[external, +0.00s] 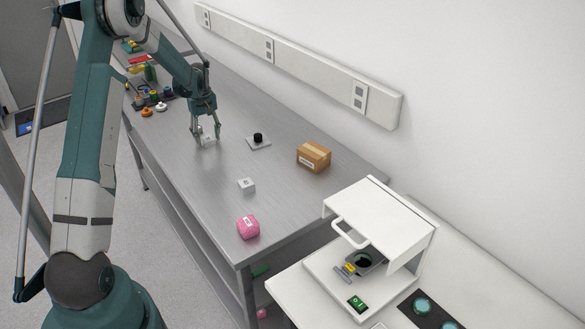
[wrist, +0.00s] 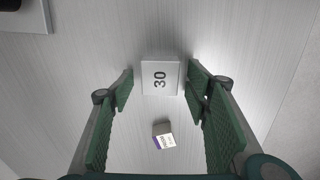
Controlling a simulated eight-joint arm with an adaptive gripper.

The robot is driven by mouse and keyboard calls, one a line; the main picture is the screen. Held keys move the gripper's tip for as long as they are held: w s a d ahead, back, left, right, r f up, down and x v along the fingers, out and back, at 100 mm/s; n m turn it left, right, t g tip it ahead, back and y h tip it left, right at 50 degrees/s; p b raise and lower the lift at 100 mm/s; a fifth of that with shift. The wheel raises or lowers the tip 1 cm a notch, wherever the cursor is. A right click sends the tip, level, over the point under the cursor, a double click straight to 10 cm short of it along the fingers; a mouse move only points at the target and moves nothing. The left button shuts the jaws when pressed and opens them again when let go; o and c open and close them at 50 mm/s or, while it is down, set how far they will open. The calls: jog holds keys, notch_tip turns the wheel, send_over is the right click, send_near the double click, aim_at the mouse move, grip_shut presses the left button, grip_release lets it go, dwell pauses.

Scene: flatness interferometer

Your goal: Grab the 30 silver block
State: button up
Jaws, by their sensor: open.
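The silver block marked "30" (wrist: 160,77) lies flat on the grey metal table in the wrist view, between and slightly beyond my fingertips. My gripper (wrist: 160,86) is open, with one green-padded finger to each side and a visible gap between each fingertip and the block. In the external view my gripper (external: 206,133) points down, low over the table, with a silver block (external: 208,141) at its fingertips. Whether the fingertips are level with the block's sides is hard to tell. A second silver block (external: 246,185) stands apart, nearer the table's front; its marking is too small to read.
A small grey box with a white-and-purple label (wrist: 163,134) lies between my fingers' lower parts in the wrist view. A black knob on a plate (external: 258,139), cardboard box (external: 314,156) and pink block (external: 248,227) stand on the table (external: 205,188). Several small items crowd the far end.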

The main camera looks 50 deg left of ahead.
aim_at(207, 138)
jog(key=shift+c, duration=0.7)
jog(key=c, duration=0.9)
jog(key=shift+c, duration=0.2)
notch_tip(207, 138, up, 10)
dwell(0.5)
